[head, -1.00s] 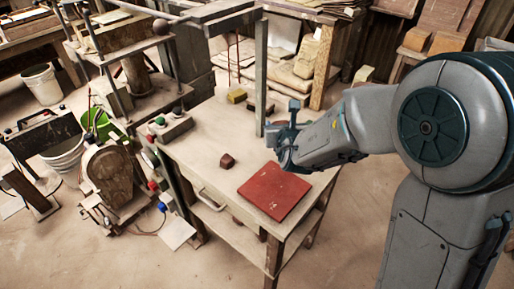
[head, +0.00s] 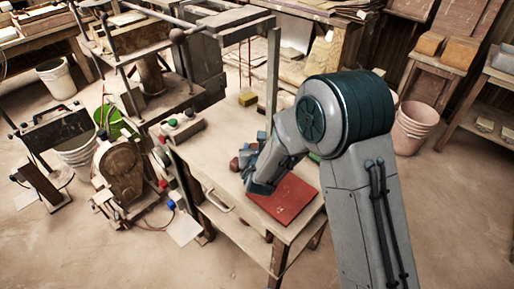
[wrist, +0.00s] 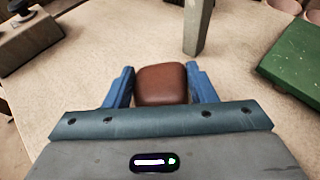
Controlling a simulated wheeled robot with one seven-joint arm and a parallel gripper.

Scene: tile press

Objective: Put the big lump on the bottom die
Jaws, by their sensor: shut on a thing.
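A reddish-brown lump (wrist: 161,84) sits between the two blue fingers of my gripper (wrist: 160,88) in the wrist view. The fingers are shut on its left and right sides. In the head view my gripper (head: 246,160) is low over the worktable, and a bit of the lump (head: 235,163) shows at its left. I cannot tell whether the lump touches the tabletop. I cannot make out the bottom die for certain in either view.
A red slab (head: 292,197) lies on the table (head: 215,172) under my arm. A button box (head: 181,128) stands at the table's left, and an upright metal post (head: 272,85) behind. A green block (wrist: 297,58) lies right of the lump. A yellowish block (head: 247,98) lies farther back.

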